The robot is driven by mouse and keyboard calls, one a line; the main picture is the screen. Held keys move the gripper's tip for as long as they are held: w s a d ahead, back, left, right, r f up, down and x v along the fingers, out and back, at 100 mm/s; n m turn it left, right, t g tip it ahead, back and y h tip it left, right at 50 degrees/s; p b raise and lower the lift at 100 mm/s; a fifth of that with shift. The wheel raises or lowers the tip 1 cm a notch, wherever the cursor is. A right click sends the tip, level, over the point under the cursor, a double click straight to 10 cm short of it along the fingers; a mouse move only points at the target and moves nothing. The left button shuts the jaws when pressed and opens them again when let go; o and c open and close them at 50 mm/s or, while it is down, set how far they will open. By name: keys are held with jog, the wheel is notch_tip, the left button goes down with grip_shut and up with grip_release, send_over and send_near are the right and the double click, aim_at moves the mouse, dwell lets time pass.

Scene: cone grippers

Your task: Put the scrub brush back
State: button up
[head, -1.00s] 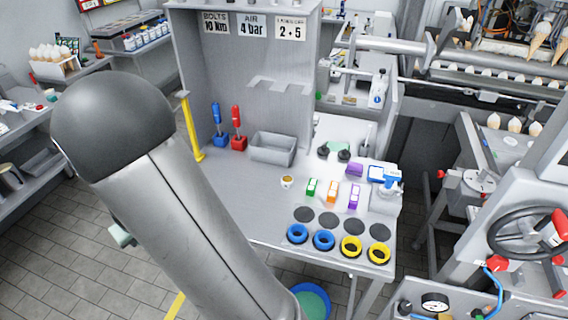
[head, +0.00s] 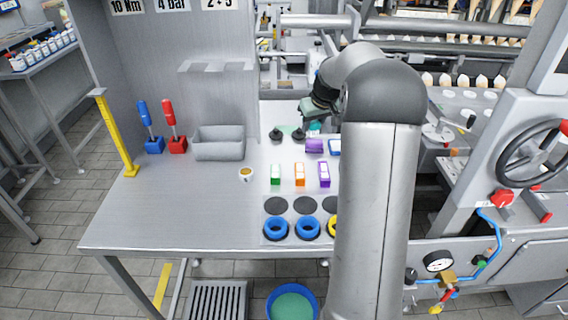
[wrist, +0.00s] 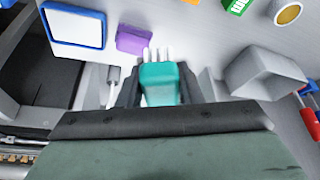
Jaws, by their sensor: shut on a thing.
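The scrub brush (wrist: 158,82) has a teal body and white bristles. In the wrist view it sits between the two dark fingers of my gripper (wrist: 158,92), which is shut on it. The bristles point toward the top of that picture. In the head view a bit of teal brush (head: 316,126) shows below my gripper (head: 318,112), over the back right of the bench. My forearm hides part of the bench there. I cannot tell from these views how high the brush is above the bench.
A grey bin (head: 219,143), red and blue handled tools (head: 172,130) and a yellow post (head: 116,135) stand at the left. A purple block (head: 315,146) is near my gripper. The bench's left front is clear.

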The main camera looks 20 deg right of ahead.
jog(key=d, duration=0.3)
jog(key=p, duration=0.3)
send_over(281, 149)
jog(key=s, duration=0.2)
jog(key=f, duration=0.8)
jog(key=shift+w+d+f, duration=0.1)
jog(key=shift+w+d, duration=0.1)
jog(key=shift+w+a+f, duration=0.15)
jog(key=shift+f, duration=0.1)
jog(key=shift+w+f+p, duration=0.1)
jog(key=shift+f+p, duration=0.45)
jog(key=shift+f, duration=1.2)
jog(key=shift+f, duration=0.15)
jog(key=o, duration=1.1)
